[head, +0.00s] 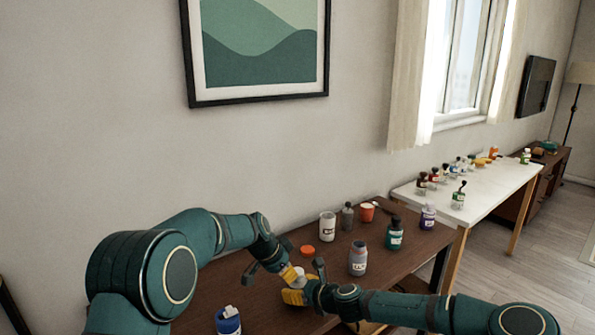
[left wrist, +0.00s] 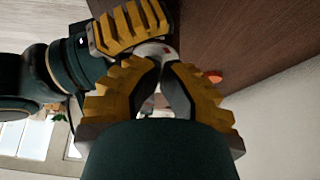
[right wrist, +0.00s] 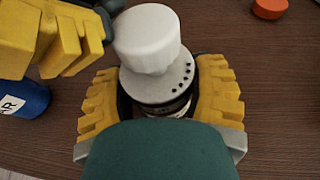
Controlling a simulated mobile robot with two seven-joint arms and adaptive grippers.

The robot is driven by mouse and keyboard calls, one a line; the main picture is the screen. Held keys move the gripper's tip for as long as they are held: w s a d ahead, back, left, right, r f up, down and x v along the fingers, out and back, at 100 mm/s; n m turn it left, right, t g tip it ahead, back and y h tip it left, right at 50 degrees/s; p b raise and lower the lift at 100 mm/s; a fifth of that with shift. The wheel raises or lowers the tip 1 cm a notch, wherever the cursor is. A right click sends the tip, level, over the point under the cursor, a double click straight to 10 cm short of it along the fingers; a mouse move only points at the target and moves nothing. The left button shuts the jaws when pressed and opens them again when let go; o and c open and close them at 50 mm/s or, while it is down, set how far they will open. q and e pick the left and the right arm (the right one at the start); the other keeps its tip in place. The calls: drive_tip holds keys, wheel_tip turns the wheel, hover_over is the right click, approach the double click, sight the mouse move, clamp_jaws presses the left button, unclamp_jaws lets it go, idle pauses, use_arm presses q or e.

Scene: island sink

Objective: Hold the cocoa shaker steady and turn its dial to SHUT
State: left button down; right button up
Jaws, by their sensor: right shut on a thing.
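The cocoa shaker has a ribbed white dial (right wrist: 147,38) on a pale collar (right wrist: 160,86) marked with a row of dark dots. It appears upright, partly hidden, in the head view (head: 299,273). My right gripper (head: 295,296) is shut on the shaker's body below the collar, with one yellow finger on each side (right wrist: 158,98). My left gripper (left wrist: 162,66) is beside the dial, at its left in the right wrist view (right wrist: 72,45). Its fingertips are close together, and no grip on the dial shows. The dial's setting cannot be read.
An orange lid (head: 307,250) lies behind the shaker. A blue container (head: 228,321) stands near the front left. A white jar (head: 327,226), a blue-grey jar (head: 358,258) and a teal bottle (head: 395,233) stand along the brown table (head: 220,288). A white table (head: 490,195) with small bottles is farther right.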

use_arm(q)
drive_tip(key=shift+s+d, duration=0.7)
idle(0.5)
drive_tip(key=shift+s+a+f, duration=0.1)
drive_tip(key=shift+s+a, duration=0.15)
drive_tip(key=shift+s, duration=0.05)
wheel_tip(320, 180, up, 6)
idle(0.5)
drive_tip(key=shift+a, duration=0.1)
wheel_tip(320, 180, down, 6)
drive_tip(key=w+a, duration=0.1)
drive_tip(key=w, duration=0.1)
drive_tip(key=shift+w+a, duration=0.25)
drive_tip(key=shift+w, duration=0.1)
idle(0.5)
drive_tip(key=shift+d, duration=0.3)
idle(0.5)
